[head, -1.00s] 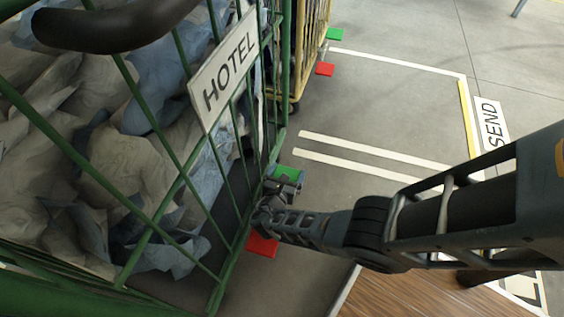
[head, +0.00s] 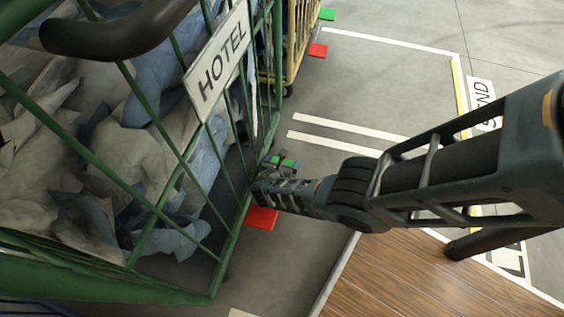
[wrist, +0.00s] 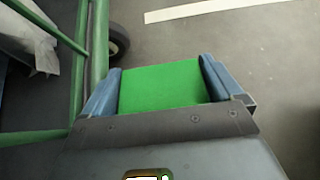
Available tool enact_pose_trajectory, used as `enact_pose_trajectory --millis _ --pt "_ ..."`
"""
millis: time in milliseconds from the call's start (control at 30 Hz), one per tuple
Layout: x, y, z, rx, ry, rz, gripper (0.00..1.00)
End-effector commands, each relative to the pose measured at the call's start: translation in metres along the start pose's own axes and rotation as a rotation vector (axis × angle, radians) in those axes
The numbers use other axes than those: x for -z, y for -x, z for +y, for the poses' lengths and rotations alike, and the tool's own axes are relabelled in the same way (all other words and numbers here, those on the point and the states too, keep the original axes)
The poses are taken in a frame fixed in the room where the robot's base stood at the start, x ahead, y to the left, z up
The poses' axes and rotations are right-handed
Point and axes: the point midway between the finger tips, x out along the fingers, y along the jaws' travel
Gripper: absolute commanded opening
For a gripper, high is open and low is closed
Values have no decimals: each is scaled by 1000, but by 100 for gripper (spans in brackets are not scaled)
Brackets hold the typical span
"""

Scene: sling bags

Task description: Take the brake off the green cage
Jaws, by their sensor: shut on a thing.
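The green cage (head: 172,170), with a HOTEL sign (head: 218,62) on its bars, fills the left of the head view. My gripper (head: 278,163) is at the green pedal, above the red one in the picture. In the wrist view the green pedal (wrist: 162,84) lies between my two blue-grey fingers, which are shut on its sides. A dark caster wheel (wrist: 118,43) shows beside it. My gripper partly hides the green pedal in the head view.
Pale laundry bags (head: 120,155) fill the cage. A yellow cage (head: 290,45) stands behind, with its own green (head: 327,14) and red (head: 317,50) pedals. Floor with white lines (head: 350,135) is open to the right. A wooden surface (head: 400,275) is at the front.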

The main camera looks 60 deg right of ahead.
Motion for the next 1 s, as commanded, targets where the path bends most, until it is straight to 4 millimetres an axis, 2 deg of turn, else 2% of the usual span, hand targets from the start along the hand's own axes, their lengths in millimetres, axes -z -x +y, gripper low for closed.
enact_pose_trajectory --millis 133,167,200,533,1000 --pt "3 0 0 -4 2 6 38" --pt "3 0 0 -4 2 6 96" --pt "3 0 0 -4 2 6 100" --pt "0 6 0 -3 2 3 100" --pt "1 72 0 -5 2 5 100"
